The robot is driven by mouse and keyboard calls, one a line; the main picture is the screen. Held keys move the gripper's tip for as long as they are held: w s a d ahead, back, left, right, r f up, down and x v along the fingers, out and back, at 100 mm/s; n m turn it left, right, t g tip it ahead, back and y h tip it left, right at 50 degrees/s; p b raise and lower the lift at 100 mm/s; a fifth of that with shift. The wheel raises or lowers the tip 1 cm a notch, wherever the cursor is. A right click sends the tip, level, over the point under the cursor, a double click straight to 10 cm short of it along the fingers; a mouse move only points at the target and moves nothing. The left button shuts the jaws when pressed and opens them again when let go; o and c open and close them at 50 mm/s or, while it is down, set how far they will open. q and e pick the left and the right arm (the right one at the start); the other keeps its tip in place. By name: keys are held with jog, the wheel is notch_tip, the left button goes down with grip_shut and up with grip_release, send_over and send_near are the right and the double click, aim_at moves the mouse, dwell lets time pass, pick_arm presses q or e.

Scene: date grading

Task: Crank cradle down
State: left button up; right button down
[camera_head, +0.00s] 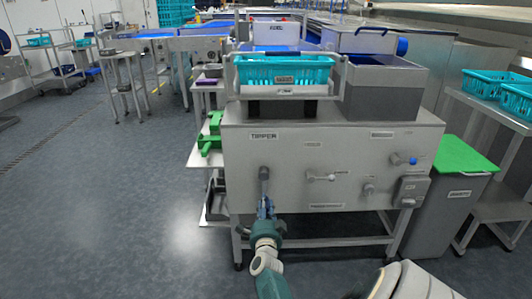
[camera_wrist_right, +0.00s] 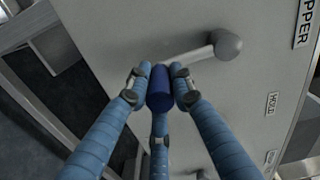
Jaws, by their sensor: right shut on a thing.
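The grey tipper cabinet (camera_head: 300,150) stands ahead, with the label "TIPPER" on its upper left front. The cradle (camera_head: 285,92) on its top holds a turquoise crate (camera_head: 283,70), which looks about level. The crank (camera_head: 263,174) is on the cabinet's left front and hangs downward from its hub. In the right wrist view its grey arm and round hub (camera_wrist_right: 227,44) show beyond the blue handle (camera_wrist_right: 159,90). My right gripper (camera_head: 265,210) is closed around that handle, with its fingers (camera_wrist_right: 158,92) on either side and below. My left gripper is not in view.
Right of the crank are another lever (camera_head: 320,178) and a blue-tipped valve handle (camera_head: 405,160). A green-lidded bin (camera_head: 463,155) stands right of the cabinet. A side shelf with green items (camera_head: 210,142) is at its left. Floor at the left is clear.

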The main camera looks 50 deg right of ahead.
jog(key=shift+w+a+f, duration=0.15)
jog(key=shift+a+f, duration=0.1)
jog(key=shift+a, duration=0.05)
jog(key=c, duration=1.5)
grip_release()
jog(key=shift+r, duration=0.15)
jog(key=v, duration=0.7)
jog(key=shift+a, duration=0.1)
